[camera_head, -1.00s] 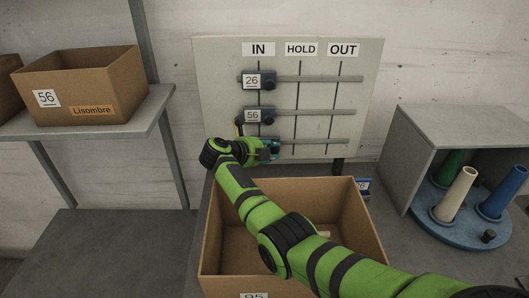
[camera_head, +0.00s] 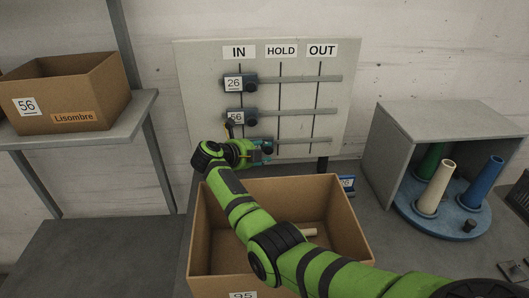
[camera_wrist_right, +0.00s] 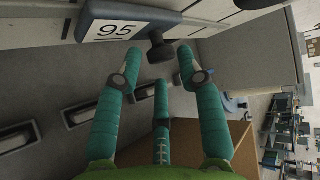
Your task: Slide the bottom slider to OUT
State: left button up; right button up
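A pale board (camera_head: 335,110) carries three horizontal rails under the labels IN, HOLD and OUT. The upper sliders, 26 (camera_head: 235,83) and 56 (camera_head: 236,117), sit at IN. The bottom slider is mostly hidden behind my right gripper (camera_head: 264,151) in the head view, near the IN side of the bottom rail (camera_head: 310,140). In the right wrist view the bottom slider (camera_wrist_right: 135,14) shows a white label 95, and its dark knob (camera_wrist_right: 160,52) lies between the teal fingertips of my right gripper (camera_wrist_right: 160,72). Gaps show on both sides of the knob. My left gripper is not in view.
An open cardboard box (camera_head: 335,215) stands below the board, under my right arm, with a small pale piece inside. A grey cabinet (camera_head: 450,125) with coloured cones on a blue turntable stands at right. A shelf (camera_head: 85,125) at left holds the Lisombre box (camera_head: 75,95).

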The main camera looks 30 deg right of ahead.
jog(key=v, duration=1)
jog(key=shift+a, duration=0.2)
jog(key=shift+s, duration=0.15)
